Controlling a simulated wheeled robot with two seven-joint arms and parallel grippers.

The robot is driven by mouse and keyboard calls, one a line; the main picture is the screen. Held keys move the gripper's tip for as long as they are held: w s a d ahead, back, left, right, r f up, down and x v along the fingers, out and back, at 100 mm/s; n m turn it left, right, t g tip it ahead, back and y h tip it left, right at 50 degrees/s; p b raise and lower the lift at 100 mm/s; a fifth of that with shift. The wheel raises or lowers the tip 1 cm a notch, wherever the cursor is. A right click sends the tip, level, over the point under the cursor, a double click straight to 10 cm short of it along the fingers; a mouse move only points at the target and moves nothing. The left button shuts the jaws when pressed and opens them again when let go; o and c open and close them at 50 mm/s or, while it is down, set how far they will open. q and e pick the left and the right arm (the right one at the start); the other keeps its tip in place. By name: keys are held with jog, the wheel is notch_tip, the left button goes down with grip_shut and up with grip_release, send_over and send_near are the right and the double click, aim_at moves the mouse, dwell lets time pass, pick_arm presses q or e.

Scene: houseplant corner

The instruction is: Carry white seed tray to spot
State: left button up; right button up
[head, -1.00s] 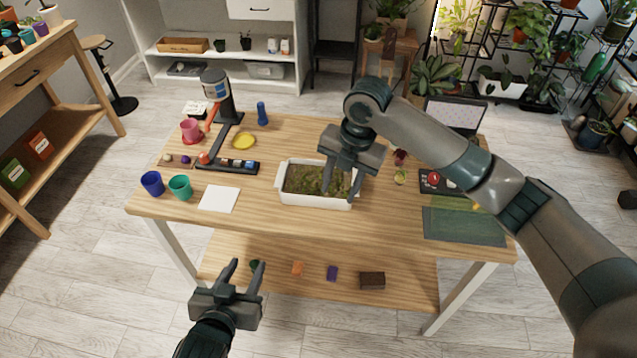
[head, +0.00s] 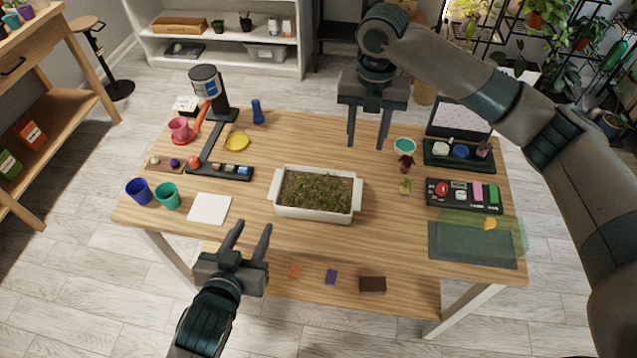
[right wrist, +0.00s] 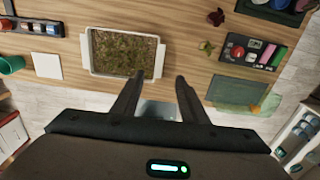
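The white seed tray (head: 315,214), filled with green-brown growth, stands upright on the middle of the wooden table, with a handle at each short end. It also shows in the right wrist view (right wrist: 121,75). A flat white square (head: 210,208) lies on the table to its left; I cannot tell whether it is the spot. My right gripper (head: 364,146) is open and empty, raised above the table behind and right of the tray; its fingers also show in the right wrist view (right wrist: 158,84). My left gripper (head: 253,228) is open and empty in front of the table's near edge.
Left of the tray are blue (head: 138,191) and teal (head: 167,195) cups and a black rack (head: 232,173). On the right are a small reddish plant (head: 405,164), a black control box (head: 465,193) and a green mat (head: 470,245). Bare wood surrounds the tray.

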pick_arm(q)
send_near(276, 184)
jog(key=x, duration=0.7)
jog(key=shift+w+f, duration=0.15)
jog(key=shift+w, duration=0.05)
pick_arm(e)
notch_tip(276, 184, down, 17)
jog(key=shift+w+f, duration=0.1)
jog(key=shift+f, duration=0.05)
pick_arm(q)
grip_shut()
pick_arm(e)
grip_shut()
